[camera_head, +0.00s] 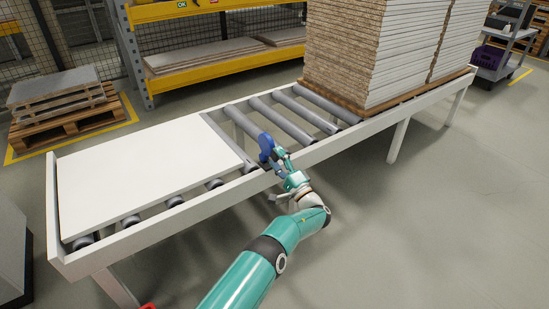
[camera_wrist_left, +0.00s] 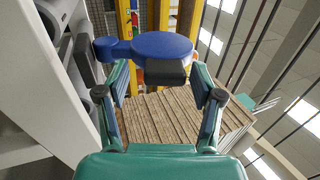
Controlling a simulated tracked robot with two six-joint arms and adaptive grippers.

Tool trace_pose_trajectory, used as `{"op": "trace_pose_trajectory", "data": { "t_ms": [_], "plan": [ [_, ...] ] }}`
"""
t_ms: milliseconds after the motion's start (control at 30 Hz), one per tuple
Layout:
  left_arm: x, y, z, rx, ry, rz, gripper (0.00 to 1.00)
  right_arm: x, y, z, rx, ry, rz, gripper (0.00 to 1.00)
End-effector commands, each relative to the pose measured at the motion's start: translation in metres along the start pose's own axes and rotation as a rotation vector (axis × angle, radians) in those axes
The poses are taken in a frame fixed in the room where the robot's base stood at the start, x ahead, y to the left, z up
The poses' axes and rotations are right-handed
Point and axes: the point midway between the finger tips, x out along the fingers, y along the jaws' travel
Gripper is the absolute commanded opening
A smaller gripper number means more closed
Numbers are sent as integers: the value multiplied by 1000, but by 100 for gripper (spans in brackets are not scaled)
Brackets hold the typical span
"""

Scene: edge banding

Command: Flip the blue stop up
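The blue stop (camera_head: 265,146) is at the near rail of the roller conveyor, by the right end of the white board. In the left wrist view the stop (camera_wrist_left: 160,45) shows as a round blue disc with a smaller blue lobe on its left and a dark block under it. My left gripper (camera_head: 281,159) is right beside the stop in the head view. In the left wrist view its two fingers (camera_wrist_left: 160,80) are spread apart, with the dark block in front of the gap between them. I cannot tell whether they touch it. My right gripper is not in view.
The white board (camera_head: 145,178) lies on the conveyor's left part. Bare rollers (camera_head: 290,118) are right of it. A tall stack of boards (camera_head: 375,50) stands on the right end. The conveyor's near rail (camera_head: 355,135) runs beside my arm. Floor at the lower right is clear.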

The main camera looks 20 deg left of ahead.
Motion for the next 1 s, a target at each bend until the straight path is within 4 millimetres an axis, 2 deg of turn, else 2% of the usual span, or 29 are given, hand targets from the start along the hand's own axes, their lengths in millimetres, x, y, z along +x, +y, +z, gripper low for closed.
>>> {"op": "trace_pose_trajectory", "data": {
  "t_ms": [233,367,467,800,1000],
  "plan": [
    [-1,-1,1,-1,-3,-2,67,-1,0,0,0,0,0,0],
    [-10,-1,0,-1,-2,-1,67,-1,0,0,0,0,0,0],
    [-24,-1,-1,0,1,-1,67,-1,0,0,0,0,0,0],
    [-91,1,-2,0,1,0,67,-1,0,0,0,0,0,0],
    [-114,1,-2,0,-1,0,67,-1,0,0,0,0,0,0]
  ]
}}
